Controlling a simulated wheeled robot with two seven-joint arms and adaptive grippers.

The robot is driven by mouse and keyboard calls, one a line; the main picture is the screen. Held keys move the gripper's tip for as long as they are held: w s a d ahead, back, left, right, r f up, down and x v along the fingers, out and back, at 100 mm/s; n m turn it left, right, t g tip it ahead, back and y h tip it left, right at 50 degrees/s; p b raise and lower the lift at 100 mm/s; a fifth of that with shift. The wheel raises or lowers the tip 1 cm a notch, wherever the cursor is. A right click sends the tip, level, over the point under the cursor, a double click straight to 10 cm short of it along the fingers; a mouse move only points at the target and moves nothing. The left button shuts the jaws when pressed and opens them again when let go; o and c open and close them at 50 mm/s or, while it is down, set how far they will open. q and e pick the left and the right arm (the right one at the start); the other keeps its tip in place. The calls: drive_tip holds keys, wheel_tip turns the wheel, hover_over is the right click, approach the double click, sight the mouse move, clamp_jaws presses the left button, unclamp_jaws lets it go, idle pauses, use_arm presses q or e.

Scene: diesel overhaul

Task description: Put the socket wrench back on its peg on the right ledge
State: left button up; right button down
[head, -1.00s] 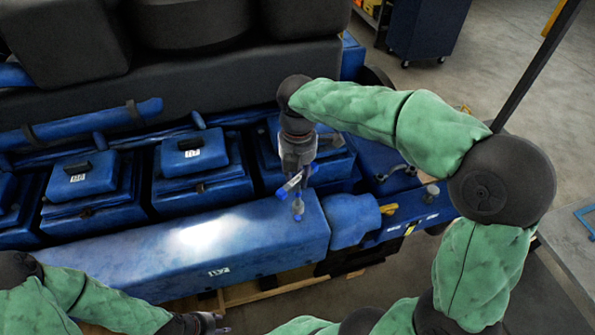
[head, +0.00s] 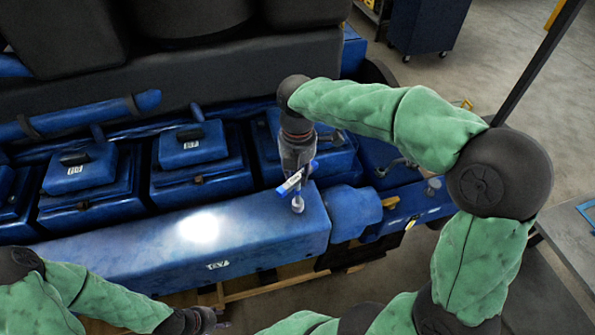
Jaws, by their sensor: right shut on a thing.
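My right gripper (head: 295,182) hangs pointing down over the front of the long blue engine cover (head: 262,228). It is shut on a small grey and blue tool, which I take for the socket wrench (head: 297,204). The fingers hide part of it, and I cannot tell whether its lower end touches the cover. The right ledge (head: 408,208) seems to be the blue shelf to the right, with a grey knob-like post (head: 433,187) on it; I cannot make out which peg is the wrench's. My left gripper (head: 205,320) is low at the bottom left, too dark and small to read.
Blue cylinder covers (head: 190,145) stand in a row behind the long cover. A grey table (head: 570,240) is at the right edge, and a dark blue cabinet (head: 428,25) stands behind.

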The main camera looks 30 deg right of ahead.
drive_tip(key=shift+f, duration=0.1)
drive_tip(key=shift+f+b, duration=0.65)
drive_tip(key=shift+f, duration=0.25)
drive_tip(key=c, duration=0.9)
unclamp_jaws()
drive_tip(key=o, duration=0.6)
drive_tip(key=shift+r, duration=0.1)
wheel_tip(320, 180, up, 9)
drive_tip(key=p, duration=0.7)
